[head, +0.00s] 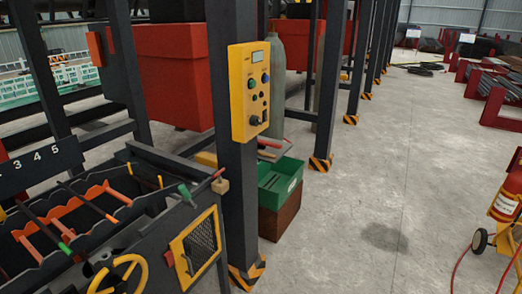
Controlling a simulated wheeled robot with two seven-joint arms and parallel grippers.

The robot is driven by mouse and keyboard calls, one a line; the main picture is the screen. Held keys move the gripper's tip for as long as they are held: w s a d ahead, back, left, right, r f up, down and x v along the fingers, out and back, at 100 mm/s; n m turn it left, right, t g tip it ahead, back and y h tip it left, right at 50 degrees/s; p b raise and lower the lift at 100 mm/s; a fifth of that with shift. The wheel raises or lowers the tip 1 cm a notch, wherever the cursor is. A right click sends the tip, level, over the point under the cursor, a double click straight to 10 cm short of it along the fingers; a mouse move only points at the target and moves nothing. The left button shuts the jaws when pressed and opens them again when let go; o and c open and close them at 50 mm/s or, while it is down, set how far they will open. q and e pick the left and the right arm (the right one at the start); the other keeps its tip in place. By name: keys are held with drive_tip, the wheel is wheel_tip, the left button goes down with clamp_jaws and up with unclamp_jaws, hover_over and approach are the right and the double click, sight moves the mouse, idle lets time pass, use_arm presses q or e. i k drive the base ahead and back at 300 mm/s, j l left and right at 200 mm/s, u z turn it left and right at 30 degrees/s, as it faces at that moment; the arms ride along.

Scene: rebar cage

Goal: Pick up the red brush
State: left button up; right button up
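I cannot pick out a red brush for certain. A thin red stick-like thing (269,143) shows just right of the dark post, above the green crate (277,182); it is too small to tell if it is a brush. The crate sits on a brown box (280,218) on the floor, partly hidden by the post. Neither of my grippers is in view.
A dark post (237,200) with a yellow control box (249,92) stands in the middle. A machine with a yellow handwheel (121,272) fills the lower left. A red fire extinguisher (507,198) stands at the right. The concrete floor (390,170) between is clear.

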sight(261, 144)
drive_tip(key=i+u, duration=0.2)
drive_tip(key=u, duration=3.05)
drive_tip(key=z, duration=3.25)
drive_tip(key=u, duration=0.7)
drive_tip(key=l+u, duration=0.8)
drive_tip(key=l, duration=0.25)
drive_tip(key=l+u, duration=0.4)
drive_tip(key=l, duration=0.15)
drive_tip(key=k+l+u, duration=0.15)
drive_tip(key=l+u, duration=0.2)
drive_tip(key=l, duration=0.1)
